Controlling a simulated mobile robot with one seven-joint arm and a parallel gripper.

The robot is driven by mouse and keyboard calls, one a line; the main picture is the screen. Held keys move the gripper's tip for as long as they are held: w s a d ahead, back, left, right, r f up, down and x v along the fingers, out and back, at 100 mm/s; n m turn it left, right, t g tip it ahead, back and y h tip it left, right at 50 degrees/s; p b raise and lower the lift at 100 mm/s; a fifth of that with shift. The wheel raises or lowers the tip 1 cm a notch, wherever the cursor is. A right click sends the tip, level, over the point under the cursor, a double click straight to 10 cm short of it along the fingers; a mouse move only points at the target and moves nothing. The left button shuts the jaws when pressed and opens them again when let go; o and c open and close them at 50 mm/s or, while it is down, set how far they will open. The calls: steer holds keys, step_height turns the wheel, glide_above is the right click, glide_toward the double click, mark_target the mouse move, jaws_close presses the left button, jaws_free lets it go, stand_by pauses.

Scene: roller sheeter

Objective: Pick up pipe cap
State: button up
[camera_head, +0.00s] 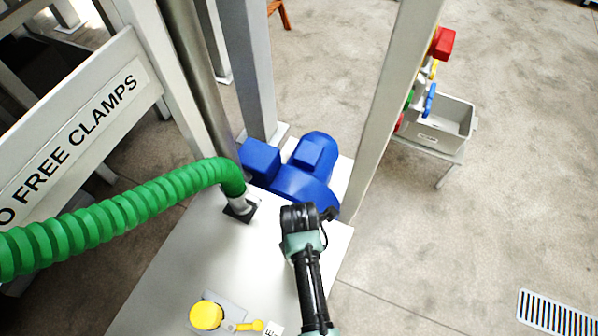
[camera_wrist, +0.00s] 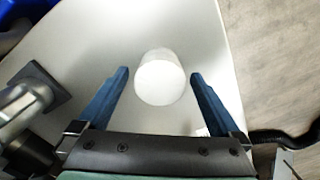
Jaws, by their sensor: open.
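The pipe cap, seen as a short white round piece (camera_wrist: 160,80), stands on the pale tabletop in the wrist view. It lies between the two blue fingers of my gripper (camera_wrist: 160,73), with a gap on each side. The fingers are apart and do not touch it; how far above or around it they are is hard to tell. In the head view my gripper (camera_head: 307,215) is over the table's far right part, near the blue motor. The cap is not visible there, apparently hidden by my arm.
A blue motor (camera_head: 305,175) and a grey post stand beyond my gripper. A green hose (camera_head: 120,210) ends in a metal fitting (camera_wrist: 22,105) on a black base, left of the cap. A yellow knob (camera_head: 206,315) sits at the table's near side. A grey bin (camera_head: 440,122) stands off right.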

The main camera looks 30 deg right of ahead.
steer(key=shift+f, duration=0.15)
steer(key=c, duration=1.3)
step_height(320, 180, up, 10)
steer(key=shift+r, duration=0.1)
steer(key=shift+a, duration=0.1)
